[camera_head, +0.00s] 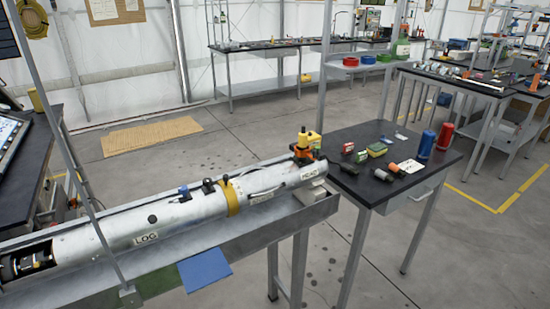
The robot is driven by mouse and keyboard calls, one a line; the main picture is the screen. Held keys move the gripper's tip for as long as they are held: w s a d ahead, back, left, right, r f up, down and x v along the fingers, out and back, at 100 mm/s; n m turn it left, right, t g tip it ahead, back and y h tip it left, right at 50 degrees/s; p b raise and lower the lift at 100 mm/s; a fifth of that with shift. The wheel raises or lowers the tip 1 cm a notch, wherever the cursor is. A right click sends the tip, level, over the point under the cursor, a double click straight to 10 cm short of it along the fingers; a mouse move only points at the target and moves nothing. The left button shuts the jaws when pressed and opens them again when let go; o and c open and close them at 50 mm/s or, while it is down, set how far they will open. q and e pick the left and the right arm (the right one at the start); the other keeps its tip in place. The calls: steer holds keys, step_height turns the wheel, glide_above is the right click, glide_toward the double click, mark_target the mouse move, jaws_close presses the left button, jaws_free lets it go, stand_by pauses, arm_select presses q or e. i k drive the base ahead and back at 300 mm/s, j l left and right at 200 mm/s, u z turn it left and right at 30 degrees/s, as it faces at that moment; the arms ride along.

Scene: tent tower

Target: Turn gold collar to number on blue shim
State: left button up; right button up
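A long silver cylinder lies in a grey metal trough (270,232), with "LOG" and "HEAD" labels on it. The gold collar (231,198) is a band around the cylinder, between its middle and its right end. Any marks on the collar are too small to read. I cannot tell which thing is the blue shim. A small blue piece (184,191) sits on top of the cylinder, left of the collar. A flat blue panel (205,268) is at the trough's front edge. No number is readable on either. Neither of my grippers is in view.
An orange and yellow fixture (306,146) stands at the cylinder's right end. A dark side table (342,141) holds small parts, a blue can (427,144) and a red can (445,136). A thin grey post rises before the cylinder. Floor behind the trough is mostly clear.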

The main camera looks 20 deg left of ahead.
mark_target(228, 188)
steer(key=i+l, duration=0.25)
steer(key=i, duration=0.25)
steer(key=i+l+u, duration=0.1)
steer(key=i+l, duration=0.15)
steer(key=i, duration=0.2)
steer(key=i+l, duration=0.3)
steer(key=i, duration=0.2)
steer(key=i+l, duration=0.25)
steer(key=i, duration=0.25)
steer(key=u, duration=0.45)
steer(key=l+u, duration=0.1)
steer(key=u, duration=0.75)
steer(key=k+u, duration=0.1)
steer(key=u, duration=1.15)
steer(key=k, duration=0.05)
